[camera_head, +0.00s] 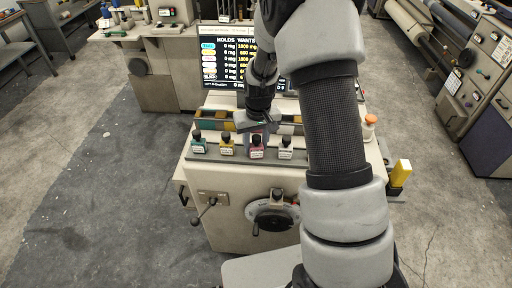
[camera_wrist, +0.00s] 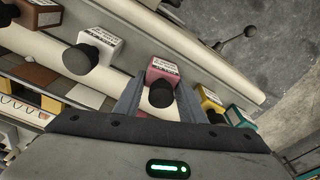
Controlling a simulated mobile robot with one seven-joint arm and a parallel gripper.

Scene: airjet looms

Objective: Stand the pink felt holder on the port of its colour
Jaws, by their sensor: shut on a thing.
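The pink felt holder (camera_head: 257,153) is a small pink block with a white label and a black round top. It stands in a row on the front ledge of the machine, between the yellow and white holders. My gripper (camera_head: 259,137) reaches down over it from behind. In the wrist view the pink holder (camera_wrist: 164,71) sits between the two grey fingers of my gripper (camera_wrist: 157,98), which is shut on it. It still appears level with its neighbours; I cannot tell if it touches the ledge. I cannot make out a pink port.
A teal holder (camera_head: 198,147), a yellow holder (camera_head: 227,147) and a white holder (camera_head: 286,150) stand close by. Behind them is a tray with coloured blocks (camera_head: 221,126). A screen (camera_head: 225,60) stands at the back. A crank handle (camera_head: 206,207) projects in front.

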